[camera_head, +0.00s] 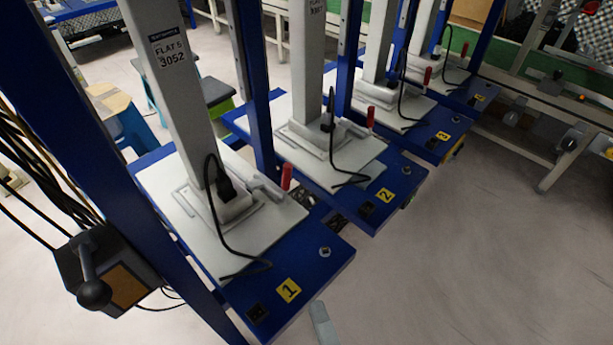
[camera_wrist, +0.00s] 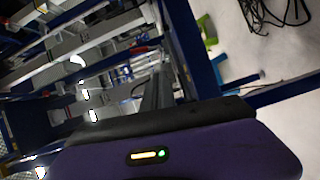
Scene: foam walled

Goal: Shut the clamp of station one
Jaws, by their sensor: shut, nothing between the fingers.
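Station one is the nearest blue-edged bench, with a yellow "1" label (camera_head: 288,290) at its front corner. Its clamp (camera_head: 265,188) sits on the white plate at the foot of the grey post. The clamp's red handle (camera_head: 287,177) stands up near the plate's right edge. A black cable beside it crosses the plate. My gripper (camera_wrist: 158,92) shows in the wrist view as dark fingers beyond a purple body, shut and empty. It touches nothing that I can make out. I cannot identify the clamp in the wrist view.
Station two, with its label (camera_head: 384,195), and further stations stand in a row behind to the right. A dark box with a black knob (camera_head: 94,292) is at lower left. Blue uprights rise between stations. The floor (camera_head: 470,260) at right is clear.

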